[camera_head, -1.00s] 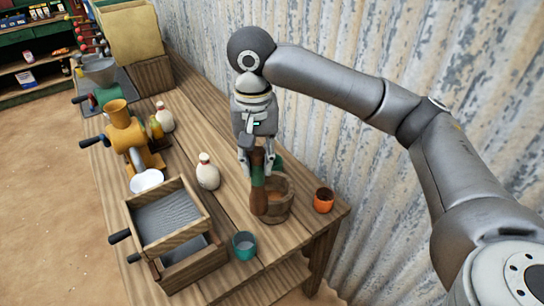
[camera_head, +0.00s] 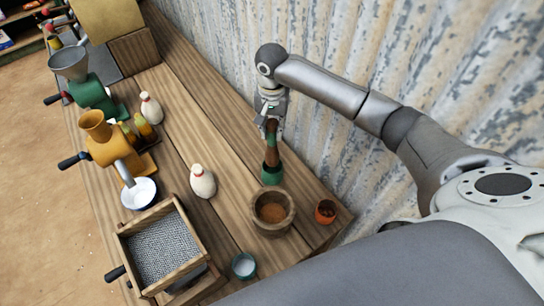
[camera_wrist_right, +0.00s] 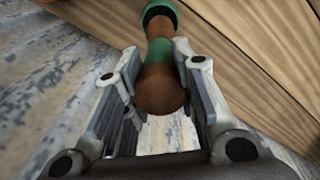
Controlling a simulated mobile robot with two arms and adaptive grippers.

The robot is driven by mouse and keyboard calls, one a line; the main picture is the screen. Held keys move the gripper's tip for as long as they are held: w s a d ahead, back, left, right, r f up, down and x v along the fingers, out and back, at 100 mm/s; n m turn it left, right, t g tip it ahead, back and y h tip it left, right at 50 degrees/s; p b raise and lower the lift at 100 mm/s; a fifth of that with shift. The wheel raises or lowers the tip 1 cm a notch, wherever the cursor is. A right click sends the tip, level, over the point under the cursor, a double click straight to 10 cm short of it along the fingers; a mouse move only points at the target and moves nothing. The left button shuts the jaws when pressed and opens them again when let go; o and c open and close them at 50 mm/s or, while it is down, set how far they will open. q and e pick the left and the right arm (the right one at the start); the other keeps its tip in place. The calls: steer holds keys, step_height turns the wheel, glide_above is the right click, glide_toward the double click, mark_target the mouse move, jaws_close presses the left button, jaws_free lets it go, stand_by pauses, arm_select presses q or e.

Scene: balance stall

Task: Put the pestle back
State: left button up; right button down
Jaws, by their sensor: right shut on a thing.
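The pestle (camera_head: 272,142) is brown wood with a green band. My right gripper (camera_head: 271,122) is shut on its upper part and holds it roughly upright. In the right wrist view the pestle (camera_wrist_right: 160,90) runs between the fingers (camera_wrist_right: 158,95) towards a green round holder (camera_wrist_right: 158,10). In the head view this green holder (camera_head: 271,175) stands on the table behind the mortar (camera_head: 272,222). The pestle's lower end appears to be in the holder's mouth; whether it touches the bottom is hidden. The wooden mortar has reddish-brown stuff inside. My left gripper is out of view.
An orange cup (camera_head: 325,211) stands right of the mortar, a teal cup (camera_head: 244,266) in front. A pale bottle (camera_head: 202,181), a sieve box (camera_head: 160,248) and mills (camera_head: 105,150) fill the table's left. A corrugated wall (camera_head: 400,60) rises close behind my right arm.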

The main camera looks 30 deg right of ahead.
mark_target(272, 146)
step_height(272, 146, down, 4)
steer(key=shift+s+f, duration=0.1)
steer(key=shift+f, duration=0.6)
step_height(272, 146, down, 3)
steer(key=shift+r, duration=0.1)
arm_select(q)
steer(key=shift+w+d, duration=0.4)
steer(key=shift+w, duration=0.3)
arm_select(e)
steer(key=c, duration=1.2)
jaws_free()
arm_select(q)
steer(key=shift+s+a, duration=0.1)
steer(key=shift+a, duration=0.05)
